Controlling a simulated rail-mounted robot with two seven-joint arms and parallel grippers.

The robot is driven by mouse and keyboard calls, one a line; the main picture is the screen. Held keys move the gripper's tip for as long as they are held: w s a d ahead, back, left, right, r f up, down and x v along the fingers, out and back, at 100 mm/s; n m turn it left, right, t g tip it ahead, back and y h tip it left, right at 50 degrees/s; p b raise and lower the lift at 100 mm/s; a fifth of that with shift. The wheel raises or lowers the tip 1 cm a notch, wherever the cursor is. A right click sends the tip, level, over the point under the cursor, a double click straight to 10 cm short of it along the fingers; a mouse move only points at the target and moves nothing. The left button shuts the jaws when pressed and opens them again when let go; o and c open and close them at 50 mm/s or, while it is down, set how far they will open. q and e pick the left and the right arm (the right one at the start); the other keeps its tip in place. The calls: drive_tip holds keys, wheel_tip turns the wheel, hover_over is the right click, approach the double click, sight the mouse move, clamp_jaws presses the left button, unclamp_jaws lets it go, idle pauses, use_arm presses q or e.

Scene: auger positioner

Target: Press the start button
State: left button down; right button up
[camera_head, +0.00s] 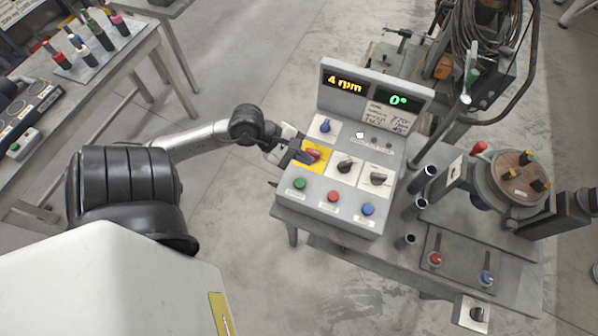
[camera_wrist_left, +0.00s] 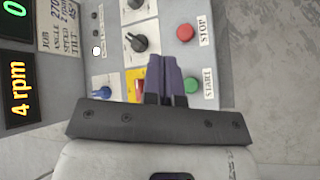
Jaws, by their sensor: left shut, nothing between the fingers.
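The green start button (camera_head: 299,184) is at the lower left of the grey control box (camera_head: 327,215). In the left wrist view the start button (camera_wrist_left: 193,85) shows with its START label, just right of the finger tips. My left gripper (camera_head: 303,157) is over the left side of the panel, by the red rotary switch (camera_head: 313,153) on its yellow plate. Its fingers (camera_wrist_left: 164,62) are together with nothing between them, and they partly hide the red switch in the wrist view. In the wrist view they look apart from the button. My right gripper is not in view.
A red stop button (camera_head: 333,196) and a blue button (camera_head: 368,209) sit beside the start button. Black knobs (camera_head: 345,166) and a blue knob (camera_head: 325,125) are above. The displays read 4 rpm (camera_head: 346,84) and 0° (camera_head: 397,100). A round positioner (camera_head: 515,178) stands right.

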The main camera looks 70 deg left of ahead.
use_arm(q)
drive_tip(key=s+m, duration=0.1)
drive_tip(key=f+m+g, duration=0.1)
drive_tip(key=shift+s+f+m+g, duration=0.25)
drive_tip(key=shift+s+m+g, duration=0.05)
drive_tip(key=shift+s, duration=0.05)
drive_tip(key=shift+f, duration=0.2)
drive_tip(key=b, duration=0.5)
hover_over(298, 184)
wheel_tip(298, 184, down, 7)
drive_tip(key=shift+r, duration=0.1)
drive_tip(key=shift+f+b, duration=0.65)
drive_tip(key=shift+f, duration=0.2)
idle(0.3)
